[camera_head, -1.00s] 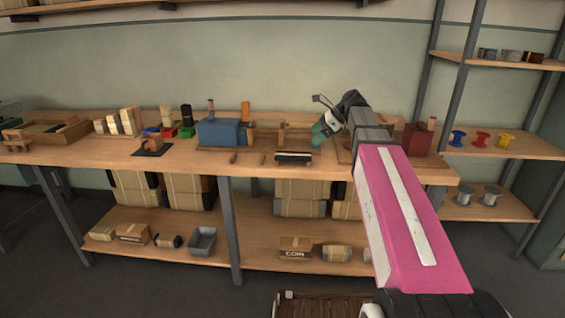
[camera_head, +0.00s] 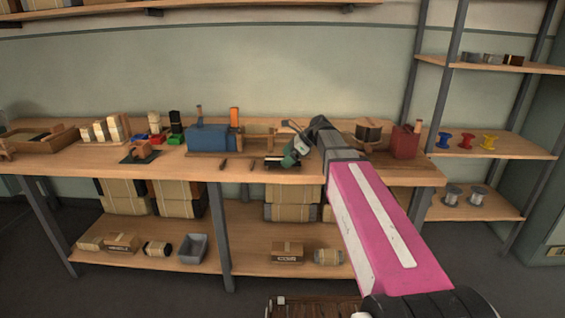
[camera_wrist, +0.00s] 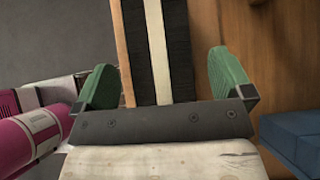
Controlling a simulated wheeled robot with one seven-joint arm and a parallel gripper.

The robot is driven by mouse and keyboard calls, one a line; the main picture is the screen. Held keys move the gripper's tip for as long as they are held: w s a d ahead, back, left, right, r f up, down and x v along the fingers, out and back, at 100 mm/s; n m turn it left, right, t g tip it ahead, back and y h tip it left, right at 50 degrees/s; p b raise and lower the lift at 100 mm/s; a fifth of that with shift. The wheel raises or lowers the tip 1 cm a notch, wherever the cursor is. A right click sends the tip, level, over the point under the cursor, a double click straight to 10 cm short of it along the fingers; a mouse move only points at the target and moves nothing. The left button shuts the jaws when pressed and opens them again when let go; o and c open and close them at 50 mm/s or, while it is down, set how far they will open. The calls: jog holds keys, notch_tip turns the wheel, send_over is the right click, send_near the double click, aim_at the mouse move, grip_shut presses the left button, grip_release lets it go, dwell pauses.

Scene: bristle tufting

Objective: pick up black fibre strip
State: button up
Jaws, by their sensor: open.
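The black fibre strip (camera_wrist: 178,45) is a dark bar with a pale band along it. In the wrist view it runs up the picture between the green fingers of my gripper (camera_wrist: 166,72). The fingers are open, with a gap on each side of the strip. In the head view the strip (camera_head: 277,163) lies near the front edge of the wooden bench (camera_head: 330,174), partly hidden by my gripper (camera_head: 291,154), which is right over it. I cannot tell the exact height of the fingers above it.
A blue box (camera_head: 208,139) stands left of my gripper, with two small sticks lying in front of it. Coloured spools (camera_head: 466,141) sit on the right shelf.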

jog(key=shift+a+f, duration=0.15)
jog(key=shift+f, duration=0.05)
jog(key=c, duration=1)
jog(key=shift+r, duration=0.15)
